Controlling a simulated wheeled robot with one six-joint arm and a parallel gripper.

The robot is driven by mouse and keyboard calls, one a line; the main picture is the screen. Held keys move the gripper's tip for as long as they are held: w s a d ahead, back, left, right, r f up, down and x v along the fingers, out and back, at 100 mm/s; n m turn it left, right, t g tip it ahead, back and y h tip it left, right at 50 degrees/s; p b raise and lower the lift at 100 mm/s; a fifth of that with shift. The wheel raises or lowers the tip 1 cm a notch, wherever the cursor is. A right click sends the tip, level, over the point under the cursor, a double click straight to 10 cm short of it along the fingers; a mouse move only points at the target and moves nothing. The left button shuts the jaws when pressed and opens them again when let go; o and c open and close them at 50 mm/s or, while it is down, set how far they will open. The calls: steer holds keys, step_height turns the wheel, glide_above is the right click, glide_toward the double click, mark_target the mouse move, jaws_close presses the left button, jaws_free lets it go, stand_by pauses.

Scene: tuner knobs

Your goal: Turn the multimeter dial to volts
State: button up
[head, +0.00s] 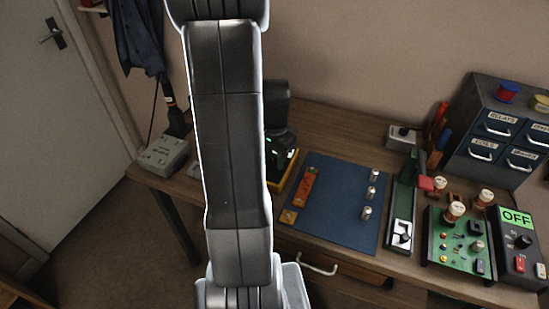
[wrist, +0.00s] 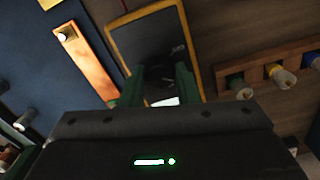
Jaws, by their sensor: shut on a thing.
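The multimeter (head: 285,176), with a dark face and yellow rim, lies on the bench left of the blue mat. It also shows in the wrist view (wrist: 144,13), beneath my fingers. My gripper (head: 281,156) is down over its face, and its green fingers show in the wrist view (wrist: 160,77). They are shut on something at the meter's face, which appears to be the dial. The dial itself and its markings are hidden by the fingers and gripper body. A small bright patch shows between the fingers.
The blue mat (head: 335,222) holds an orange strip (head: 306,187) and several metal cylinders on its right. Further right stand a green circuit board (head: 449,262), a black box reading OFF (head: 516,217) and a drawer cabinet (head: 490,125). A grey box (head: 166,155) sits at the bench's left end.

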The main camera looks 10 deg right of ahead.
mark_target(274, 161)
stand_by(0.3)
steer(key=o, duration=1)
steer(key=shift+c, duration=0.2)
steer(key=shift+r, duration=0.1)
step_height(274, 161, up, 14)
steer(key=shift+p, duration=0.3)
steer(key=shift+f, duration=0.3)
step_height(274, 161, down, 14)
steer(key=shift+r+b, duration=0.15)
steer(key=shift+b, duration=0.15)
